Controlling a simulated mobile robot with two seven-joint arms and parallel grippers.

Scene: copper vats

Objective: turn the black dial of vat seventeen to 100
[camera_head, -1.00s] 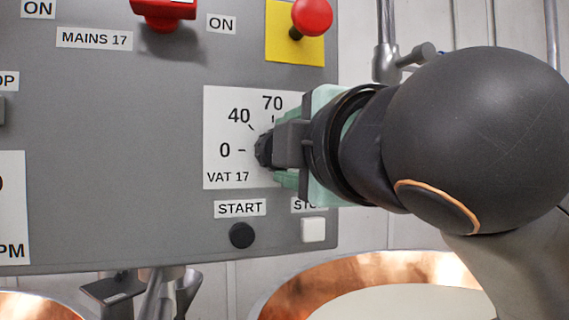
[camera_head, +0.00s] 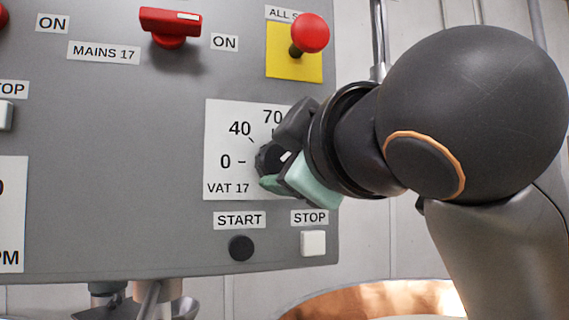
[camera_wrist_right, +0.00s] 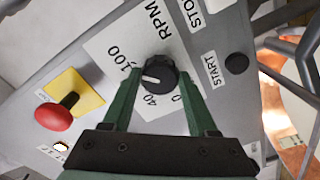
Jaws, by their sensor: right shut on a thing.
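The black dial (camera_head: 270,158) of vat seventeen sits on its white scale plate (camera_head: 222,125), marked 0, 40 and 70 in the head view. My right gripper (camera_head: 283,157) is shut on the dial, tilted over to one side. In the right wrist view its green fingers (camera_wrist_right: 161,85) flank the dial (camera_wrist_right: 160,74). The dial's white pointer (camera_wrist_right: 151,79) points left there, toward one finger, between the 40 and 100 marks. That finger covers the 70 mark. The 100 mark shows in the wrist view only. My left gripper is out of view.
Below the dial are a black START button (camera_head: 241,248) and a white STOP button (camera_head: 313,243). Above are a red emergency button (camera_head: 309,33) on yellow and the red mains switch (camera_head: 170,26). A copper vat rim (camera_head: 380,300) lies below the panel.

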